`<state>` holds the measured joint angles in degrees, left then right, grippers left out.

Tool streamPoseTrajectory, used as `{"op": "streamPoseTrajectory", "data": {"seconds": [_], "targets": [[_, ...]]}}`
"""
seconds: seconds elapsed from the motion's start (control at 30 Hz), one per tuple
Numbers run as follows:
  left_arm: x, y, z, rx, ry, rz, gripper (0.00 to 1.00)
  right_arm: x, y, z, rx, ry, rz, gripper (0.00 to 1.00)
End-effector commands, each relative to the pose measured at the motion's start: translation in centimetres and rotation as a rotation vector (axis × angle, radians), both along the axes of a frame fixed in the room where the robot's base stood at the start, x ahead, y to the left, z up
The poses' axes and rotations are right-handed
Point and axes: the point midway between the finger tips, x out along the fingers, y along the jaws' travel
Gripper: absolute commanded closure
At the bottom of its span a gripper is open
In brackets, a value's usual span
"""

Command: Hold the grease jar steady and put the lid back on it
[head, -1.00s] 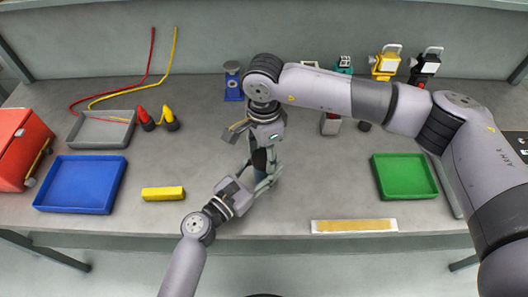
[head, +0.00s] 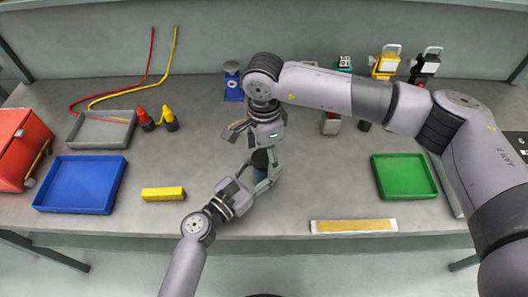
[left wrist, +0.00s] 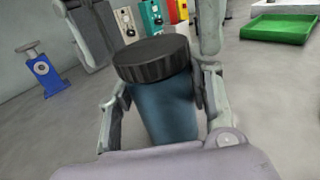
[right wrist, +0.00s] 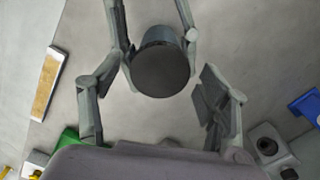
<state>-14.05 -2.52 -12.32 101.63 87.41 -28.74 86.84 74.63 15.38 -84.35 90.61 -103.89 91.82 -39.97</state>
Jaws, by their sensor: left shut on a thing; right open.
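The blue-grey grease jar (left wrist: 163,108) stands upright on the bench, between the fingers of my left gripper (head: 262,178), which is shut on its sides. The black ribbed lid (left wrist: 152,60) sits on top of the jar and looks about level; whether it is fully seated I cannot tell. The lid also shows in the head view (head: 260,158). My right gripper (right wrist: 155,97) is open above the jar, with its fingers apart on either side of the lid (right wrist: 162,75) and clear gaps in that view. The lower jar is partly hidden by the left fingers.
A yellow block (head: 163,194) and a blue tray (head: 42,207) lie to the left, a green tray (head: 405,177) to the right. A blue stand (head: 233,88) is behind my right gripper. A tan strip in a white frame (head: 353,226) lies along the front edge.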

Motion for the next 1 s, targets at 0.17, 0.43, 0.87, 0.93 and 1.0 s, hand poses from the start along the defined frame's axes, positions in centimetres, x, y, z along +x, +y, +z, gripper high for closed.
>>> {"op": "streamPoseTrajectory", "data": {"seconds": [0.17,0.43,0.87,0.93,1.0], "targets": [[0.0,0.0,0.1,-0.001,-0.002,0.0,1.0,0.1,0.0,2.2,0.002,-0.005,0.0,0.3],[0.0,0.0,0.1,-0.001,-0.002,0.0,1.0,0.0,0.0,4.2,0.0,0.0,0.0,0.3],[0.0,0.0,0.1,-0.001,-0.002,0.0,1.0,0.1,0.0,4.2,0.0,-0.001,0.0,0.11],[0.0,0.0,0.1,-0.001,-0.002,0.0,1.0,0.1,0.0,4.2,0.0,-0.001,0.0,0.07],[0.0,0.0,0.1,-0.001,-0.002,0.0,1.0,0.1,0.0,4.2,0.0,-0.001,0.0,0.07]]}}
